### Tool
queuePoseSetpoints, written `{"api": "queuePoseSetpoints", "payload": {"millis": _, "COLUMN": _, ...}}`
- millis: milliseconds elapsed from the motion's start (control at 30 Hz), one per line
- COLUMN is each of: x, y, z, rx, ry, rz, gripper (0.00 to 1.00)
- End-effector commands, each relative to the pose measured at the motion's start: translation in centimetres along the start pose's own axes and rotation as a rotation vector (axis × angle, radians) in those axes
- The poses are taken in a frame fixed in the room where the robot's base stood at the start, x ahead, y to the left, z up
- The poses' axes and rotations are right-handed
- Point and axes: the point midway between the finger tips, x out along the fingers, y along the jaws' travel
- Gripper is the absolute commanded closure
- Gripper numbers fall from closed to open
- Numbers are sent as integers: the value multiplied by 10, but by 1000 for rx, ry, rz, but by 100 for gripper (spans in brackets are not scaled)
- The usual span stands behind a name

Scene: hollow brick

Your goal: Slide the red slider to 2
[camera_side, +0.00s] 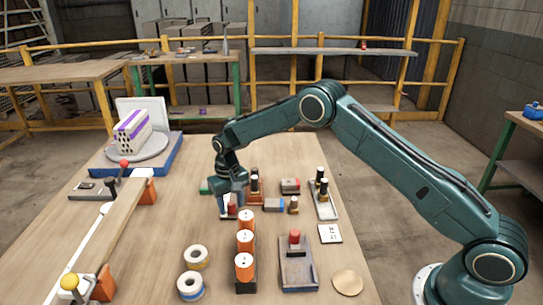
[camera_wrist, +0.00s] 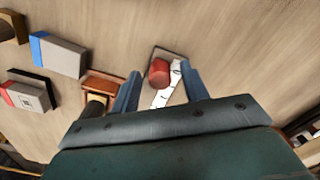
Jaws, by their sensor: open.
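The red slider (camera_wrist: 159,72) is a round red knob on a narrow track with a white marked scale (camera_wrist: 166,96) beside it. The scale's numbers are too small to read. My gripper (camera_wrist: 160,74) is open, and the knob shows between its two fingertips in the wrist view. In the side view my gripper (camera_side: 232,197) points down over the slider, and the red knob (camera_side: 232,210) shows just below the fingers. I cannot tell whether the fingers touch the knob. Part of the track is hidden by the gripper.
A grey box with a red knob (camera_side: 295,238) stands at front right. Small blocks (camera_side: 273,205) lie right of the gripper. Tape rolls (camera_side: 190,286) lie front left. Bare tabletop lies left of the gripper.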

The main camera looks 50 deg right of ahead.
Motion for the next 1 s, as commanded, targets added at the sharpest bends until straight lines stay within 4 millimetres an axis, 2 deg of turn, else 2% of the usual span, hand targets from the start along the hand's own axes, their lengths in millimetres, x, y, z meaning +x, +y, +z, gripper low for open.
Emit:
{"api": "queuePoseSetpoints", "payload": {"millis": 33, "x": 0, "y": 0, "z": 0, "rx": 0, "ry": 0, "rz": 0, "gripper": 61}}
{"api": "queuePoseSetpoints", "payload": {"millis": 233, "x": 0, "y": 0, "z": 0, "rx": 0, "ry": 0, "rz": 0, "gripper": 100}}
{"api": "queuePoseSetpoints", "payload": {"millis": 567, "x": -1, "y": 3, "z": -6, "rx": 0, "ry": 2, "rz": -1, "gripper": 100}}
{"api": "queuePoseSetpoints", "payload": {"millis": 1000, "x": -1, "y": 24, "z": -39, "rx": 0, "ry": 4, "rz": -2, "gripper": 100}}
